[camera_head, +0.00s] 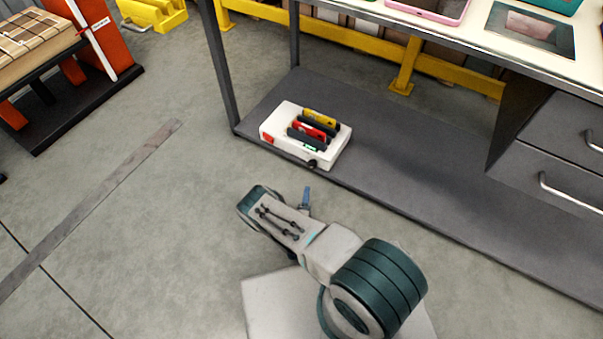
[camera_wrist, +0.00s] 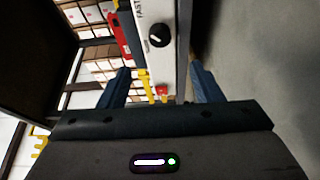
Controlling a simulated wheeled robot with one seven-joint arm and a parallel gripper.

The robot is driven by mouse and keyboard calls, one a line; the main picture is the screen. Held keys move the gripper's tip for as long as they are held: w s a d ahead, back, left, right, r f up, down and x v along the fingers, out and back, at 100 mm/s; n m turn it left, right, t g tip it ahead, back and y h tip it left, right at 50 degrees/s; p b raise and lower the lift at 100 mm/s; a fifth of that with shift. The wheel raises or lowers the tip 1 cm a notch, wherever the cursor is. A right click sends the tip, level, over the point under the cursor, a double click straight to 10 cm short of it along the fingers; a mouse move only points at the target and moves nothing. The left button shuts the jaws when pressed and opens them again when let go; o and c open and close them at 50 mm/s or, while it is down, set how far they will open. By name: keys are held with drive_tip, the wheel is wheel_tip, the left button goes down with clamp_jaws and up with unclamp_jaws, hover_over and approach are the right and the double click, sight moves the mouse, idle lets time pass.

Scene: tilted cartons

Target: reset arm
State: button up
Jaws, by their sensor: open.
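My gripper (camera_head: 305,197) is low over the floor in front of the bench in the head view; one blue finger shows beside my arm. In the wrist view my gripper (camera_wrist: 159,86) has its two blue fingers spread apart, with nothing held between them. A white battery charger (camera_head: 334,150) with a red end and a black knob sits on the bench's lower shelf, beyond my gripper and apart from it. Several coloured batteries (camera_head: 320,117) lie on its top. The charger also shows in the wrist view (camera_wrist: 160,60), ahead of the fingers, with its knob and part of the word "FAST" visible.
The grey lower shelf (camera_head: 420,183) has free room right of the charger. A bench leg (camera_head: 221,65) stands left of it, and drawers (camera_head: 560,155) hang at the right. A yellow rail (camera_head: 350,33) runs behind. The floor (camera_head: 130,215) at left is mostly clear.

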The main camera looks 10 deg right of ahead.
drive_tip(key=w+d+r+m+g+h+p, duration=0.2)
drive_tip(key=r+m+g+h+p, duration=0.15)
drive_tip(key=r, duration=0.85)
drive_tip(key=w+d+r+m+g+h+p, duration=0.2)
drive_tip(key=r+m+g+h+p, duration=0.15)
drive_tip(key=r, duration=0.85)
drive_tip(key=w+d+r+m+g+h+p, duration=0.2)
drive_tip(key=d+r+g+h+p, duration=0.15)
drive_tip(key=r, duration=0.95)
drive_tip(key=s+r+m+g+y+p, duration=0.2)
drive_tip(key=s+r+g+y+p, duration=0.15)
drive_tip(key=r, duration=0.75)
drive_tip(key=s+r+m+g+y+p, duration=0.25)
drive_tip(key=s+r+g, duration=0.2)
drive_tip(key=r, duration=0.65)
drive_tip(key=s+a+r+t+y+p, duration=0.1)
drive_tip(key=s+a+r+y+p, duration=0.2)
drive_tip(key=r, duration=0.7)
drive_tip(key=s+a+r+t+y+p, duration=0.2)
drive_tip(key=s+r+p, duration=0.5)
drive_tip(key=s+r, duration=0.4)
drive_tip(key=s+a+r+t+y+p, duration=0.1)
drive_tip(key=s+a+r+y+p, duration=0.3)
drive_tip(key=r, duration=0.6)
drive_tip(key=s+y+p, duration=0.1)
drive_tip(key=s+y, duration=0.1)
drive_tip(key=shift+s+a+r+t, duration=0.25)
drive_tip(key=shift+s+a+t, duration=0.1)
drive_tip(key=shift+s+a, duration=0.05)
drive_tip(key=shift+y, duration=0.25)
